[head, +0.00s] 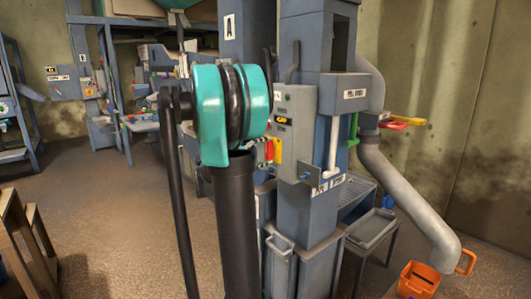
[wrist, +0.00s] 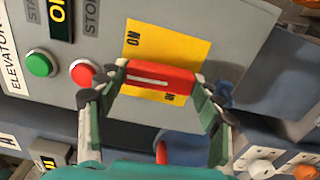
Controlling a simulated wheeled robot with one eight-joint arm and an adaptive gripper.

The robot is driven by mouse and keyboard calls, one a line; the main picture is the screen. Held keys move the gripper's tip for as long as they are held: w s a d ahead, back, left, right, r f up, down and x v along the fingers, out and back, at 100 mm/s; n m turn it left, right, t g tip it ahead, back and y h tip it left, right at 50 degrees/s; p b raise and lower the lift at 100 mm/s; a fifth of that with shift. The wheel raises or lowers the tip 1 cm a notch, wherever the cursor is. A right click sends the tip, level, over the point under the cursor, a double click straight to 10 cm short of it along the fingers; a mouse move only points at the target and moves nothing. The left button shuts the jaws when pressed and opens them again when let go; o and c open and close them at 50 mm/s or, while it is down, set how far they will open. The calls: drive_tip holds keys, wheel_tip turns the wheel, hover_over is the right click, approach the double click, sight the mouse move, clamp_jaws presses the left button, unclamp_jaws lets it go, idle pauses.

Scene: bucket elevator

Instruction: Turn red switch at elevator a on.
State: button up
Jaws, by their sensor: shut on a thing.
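The red switch (wrist: 158,78) is a red bar with a pale slot on a yellow plate (wrist: 185,45). One marking on the plate, "ON", shows above the bar; a second below it is partly covered. My gripper (wrist: 158,80) has its green-padded fingers at the two ends of the bar and is shut on it. In the head view the yellow plate (head: 276,149) is on the grey control box (head: 296,112) of the tower marked A (head: 240,30). My arm hides most of my gripper there.
A green button (wrist: 40,63) and a red button (wrist: 83,72) sit left of the switch, the red one close to a finger. A grey chute (head: 400,185) slopes down to an orange bucket (head: 418,280) at the right. Open floor lies at the left.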

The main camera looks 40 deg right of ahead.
drive_tip(key=shift+m, duration=0.4)
drive_tip(key=o, duration=1.2)
drive_tip(key=shift+c, duration=0.2)
drive_tip(key=s+a, duration=0.1)
drive_tip(key=a, duration=1.1)
